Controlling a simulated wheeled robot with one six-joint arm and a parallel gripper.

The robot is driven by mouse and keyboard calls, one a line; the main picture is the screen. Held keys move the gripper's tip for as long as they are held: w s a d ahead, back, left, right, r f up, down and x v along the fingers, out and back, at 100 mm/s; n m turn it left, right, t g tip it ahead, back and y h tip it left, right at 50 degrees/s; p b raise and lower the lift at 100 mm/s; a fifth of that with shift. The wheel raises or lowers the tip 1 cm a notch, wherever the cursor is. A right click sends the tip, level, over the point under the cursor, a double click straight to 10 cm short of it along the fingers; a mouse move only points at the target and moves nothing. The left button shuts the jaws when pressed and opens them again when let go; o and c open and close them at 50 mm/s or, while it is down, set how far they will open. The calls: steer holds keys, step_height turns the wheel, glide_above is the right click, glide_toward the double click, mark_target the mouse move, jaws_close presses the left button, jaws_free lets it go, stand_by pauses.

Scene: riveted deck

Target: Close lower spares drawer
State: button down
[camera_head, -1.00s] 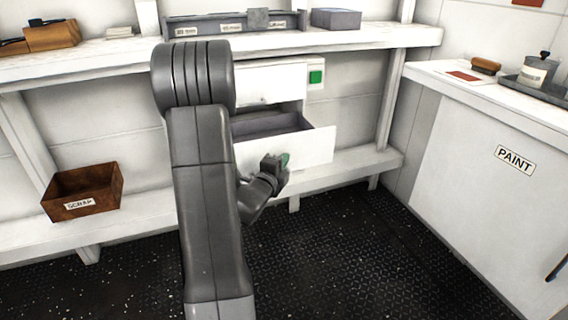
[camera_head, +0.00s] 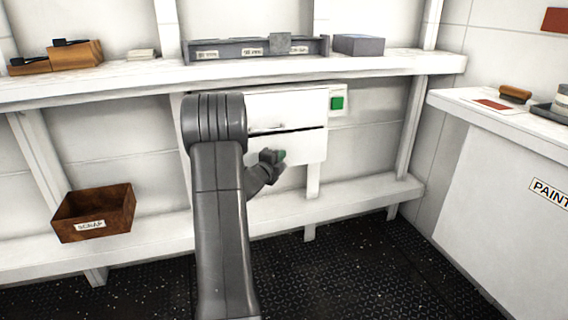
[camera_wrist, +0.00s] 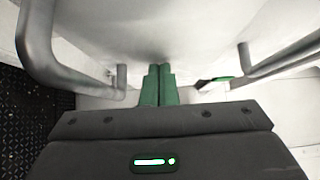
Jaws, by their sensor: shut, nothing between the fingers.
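The lower spares drawer (camera_head: 308,148) is a white front under the white upper drawer (camera_head: 288,108). Its front stands close to the cabinet, with a thin dark gap along its top edge. Its inside is no longer visible. My gripper (camera_head: 280,156) is at the left part of this front, partly covering it. In the wrist view, my green fingertips (camera_wrist: 160,72) are together and empty, pointing at a white surface. They look close to it or touching; I cannot tell which. A grey metal bar (camera_wrist: 38,45) shows at the left there. My arm hides the cabinet's left side.
A green square (camera_head: 337,103) on a white plate is right of the drawers. A shelf (camera_head: 400,62) runs above, bearing a grey rack (camera_head: 225,55) and grey box (camera_head: 358,45). A brown scrap box (camera_head: 92,212) sits lower left. A white paint counter (camera_head: 500,165) stands right.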

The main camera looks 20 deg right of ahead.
steer(key=shift+w+r, duration=0.25)
steer(key=shift+w, duration=0.7)
steer(key=shift+a, duration=0.1)
